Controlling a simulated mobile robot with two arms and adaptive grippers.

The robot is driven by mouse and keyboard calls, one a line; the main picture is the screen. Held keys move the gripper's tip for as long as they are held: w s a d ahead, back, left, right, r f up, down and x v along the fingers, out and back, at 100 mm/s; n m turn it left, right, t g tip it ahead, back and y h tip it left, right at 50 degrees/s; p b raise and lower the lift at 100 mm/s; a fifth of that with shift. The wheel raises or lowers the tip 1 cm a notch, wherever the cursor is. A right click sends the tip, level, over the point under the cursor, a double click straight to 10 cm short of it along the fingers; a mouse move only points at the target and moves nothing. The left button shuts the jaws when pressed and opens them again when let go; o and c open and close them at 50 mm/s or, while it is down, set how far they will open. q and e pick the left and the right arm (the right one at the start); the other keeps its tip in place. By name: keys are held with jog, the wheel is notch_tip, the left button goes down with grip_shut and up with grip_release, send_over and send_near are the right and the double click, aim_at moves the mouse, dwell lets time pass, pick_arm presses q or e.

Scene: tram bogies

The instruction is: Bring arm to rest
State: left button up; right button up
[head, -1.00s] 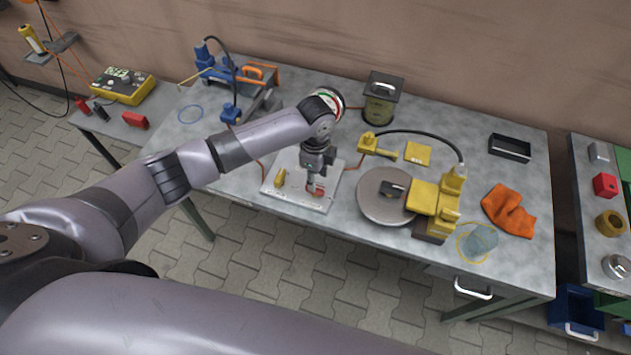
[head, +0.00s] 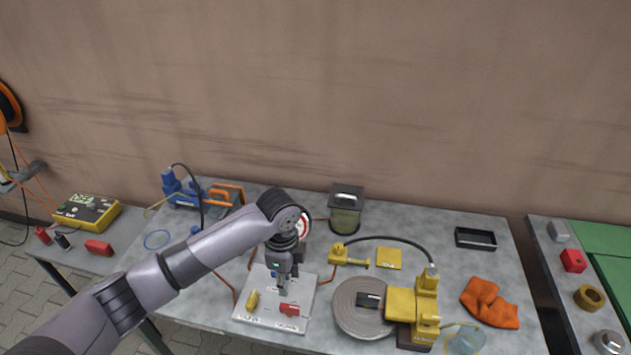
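My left arm reaches in from the lower left. My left gripper (head: 282,289) points down over a white board (head: 261,322) on the grey workbench. A red piece (head: 289,310) lies on the board just below and right of the fingertips, and a yellow piece (head: 252,299) lies to their left. The fingers are too small to show whether they are open or shut; nothing clearly hangs from them. My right gripper is out of view.
Right of the board stand a round grey disc (head: 350,318) and a yellow tool (head: 401,304). Behind are a dark canister (head: 346,209) and blue equipment (head: 182,190). An orange cloth (head: 488,303) and a black tray (head: 475,238) lie at right.

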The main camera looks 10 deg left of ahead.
pick_arm(q)
jog(key=shift+f, duration=0.1)
jog(key=s+d+f+n+t+h, duration=0.1)
jog(key=s+d+f+n+h, duration=0.3)
jog(key=s+d, duration=0.6)
jog(key=s+a+r+n+t+y, duration=0.2)
jog(key=s+a+n+t+y, duration=0.15)
jog(key=s+a+n, duration=1.1)
notch_tip(320, 180, down, 28)
jog(key=s+a+m+g+b, duration=0.1)
jog(key=s+m+g+b, duration=0.1)
jog(key=b, duration=0.1)
jog(key=s+a+f+g+b, duration=0.1)
jog(key=s+a+f+b, duration=0.1)
jog(key=s+f, duration=1.5)
notch_tip(320, 180, down, 3)
jog(key=shift+a+r+b, duration=0.2)
jog(key=shift+a+b, duration=0.2)
jog(key=shift+a, duration=0.15)
